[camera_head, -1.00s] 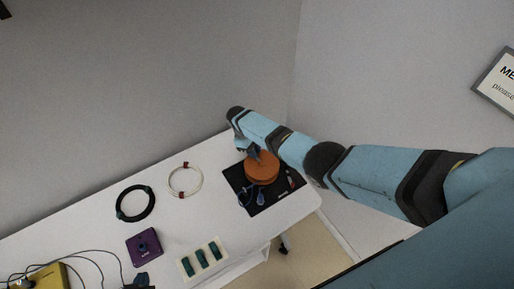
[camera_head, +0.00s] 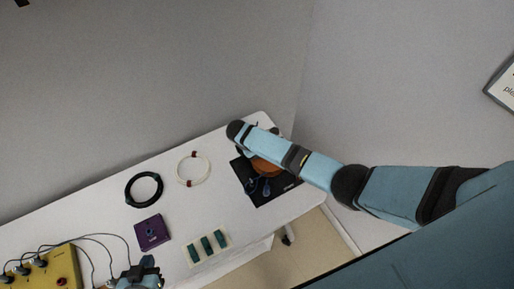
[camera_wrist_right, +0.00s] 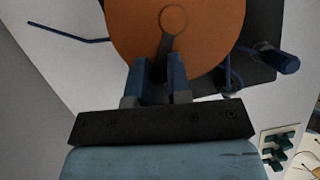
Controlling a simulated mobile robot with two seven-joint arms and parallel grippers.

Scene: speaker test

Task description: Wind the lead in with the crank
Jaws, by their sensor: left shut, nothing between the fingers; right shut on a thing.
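An orange reel (camera_head: 262,169) sits on a black mat (camera_head: 269,198) at the right end of the white table, partly hidden by my right arm. In the right wrist view the reel (camera_wrist_right: 200,50) fills the top, with a grey crank arm (camera_wrist_right: 168,45) running from its hub to my right gripper (camera_wrist_right: 160,78). That gripper is shut on the crank; its grip on the handle is mostly hidden. Dark blue pieces, perhaps the lead (camera_head: 253,187), lie at the reel's front edge; a blue plug-like end (camera_wrist_right: 285,63) shows right of it. My left gripper (camera_head: 146,264) is shut and empty at the bottom.
A black cable coil (camera_head: 131,199), a white coil with red ties (camera_head: 180,174), a purple box (camera_head: 152,243) and a pale tray (camera_head: 194,257) with green pieces lie on the table (camera_head: 215,210). A yellow box (camera_head: 65,265) with black cables stands at lower left.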

